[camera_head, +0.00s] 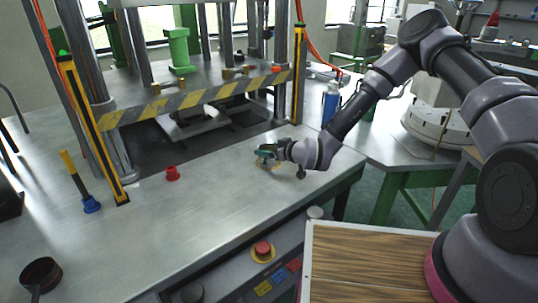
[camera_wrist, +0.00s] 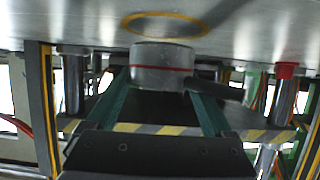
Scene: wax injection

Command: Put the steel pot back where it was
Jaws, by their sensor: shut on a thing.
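The steel pot (camera_wrist: 160,72), a short grey cylinder with a red line around it, is held between the two green fingers of my gripper (camera_wrist: 160,95) in the wrist view. That view shows the table upside down, at the top. A dark bar, perhaps the pot's handle, sticks out to the right. A yellow ring (camera_wrist: 128,24) is marked on the table just beyond the pot; I cannot tell whether the pot touches the table. In the head view my gripper (camera_head: 265,154) is low over the table's right part, and the pot is hard to make out there.
The grey table (camera_head: 215,215) has clear room left of my gripper. A press with a striped bar (camera_head: 190,98) stands behind. A blue bottle (camera_head: 330,105) is behind my arm.

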